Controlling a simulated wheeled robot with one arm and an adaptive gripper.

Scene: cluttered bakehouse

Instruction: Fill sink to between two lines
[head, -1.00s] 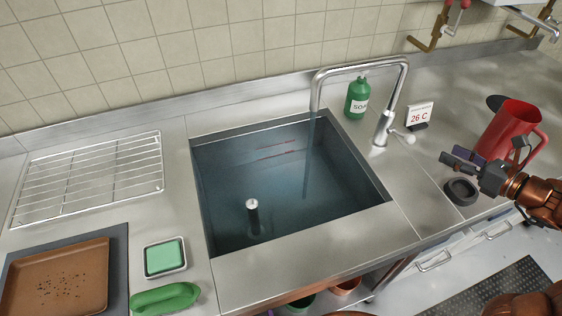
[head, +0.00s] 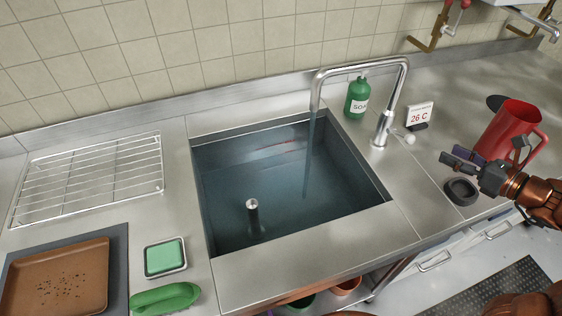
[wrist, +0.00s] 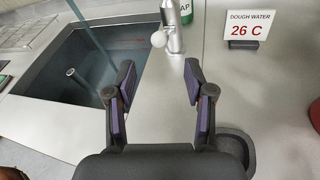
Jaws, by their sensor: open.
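The steel sink (head: 230,292) holds water (head: 290,195), and a stream runs into it from the chrome tap (head: 402,85). Faint red line marks (head: 292,148) show on the sink's back wall close to the water surface; I cannot tell the lines from their reflection. A post with a chrome top (head: 252,204) stands up out of the water. The tap's lever (head: 404,137) is on its right side, and its round knob shows in the wrist view (wrist: 158,40). My gripper (wrist: 160,80) is open and empty, over the counter right of the tap, apart from the lever.
A green soap bottle (head: 357,98) stands behind the tap. A "26 C" card (head: 419,115), a dark round object (head: 461,191) and a red jug (head: 508,130) are near my gripper. A wire rack (head: 90,178), tray (head: 65,275) and green sponge (head: 164,257) lie left.

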